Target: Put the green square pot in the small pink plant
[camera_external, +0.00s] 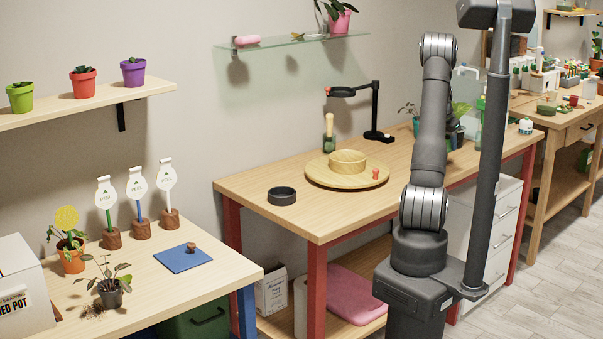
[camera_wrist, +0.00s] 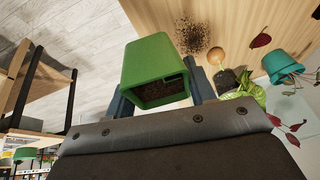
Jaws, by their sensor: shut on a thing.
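In the wrist view, my gripper (camera_wrist: 160,92) is shut on the green square pot (camera_wrist: 155,60), with a dark finger on either side of it. The pot looks tilted in this view, and dark soil shows inside its opening. In the external view, my gripper and this pot cannot be made out. A small pink pot (camera_external: 339,22) with a green-leaved plant stands on the glass shelf at the top; I cannot tell if this is the small pink plant. In the wrist view, a teal pot (camera_wrist: 283,68) stands by dark red leaves (camera_wrist: 261,40).
In the wrist view, spilled soil (camera_wrist: 192,37), a round wooden thing (camera_wrist: 216,57) and a leafy green plant (camera_wrist: 245,88) lie near the held pot on the wooden table. The middle table (camera_external: 255,183) holds a round wooden board (camera_external: 318,176) and a black ring-shaped dish (camera_external: 282,196).

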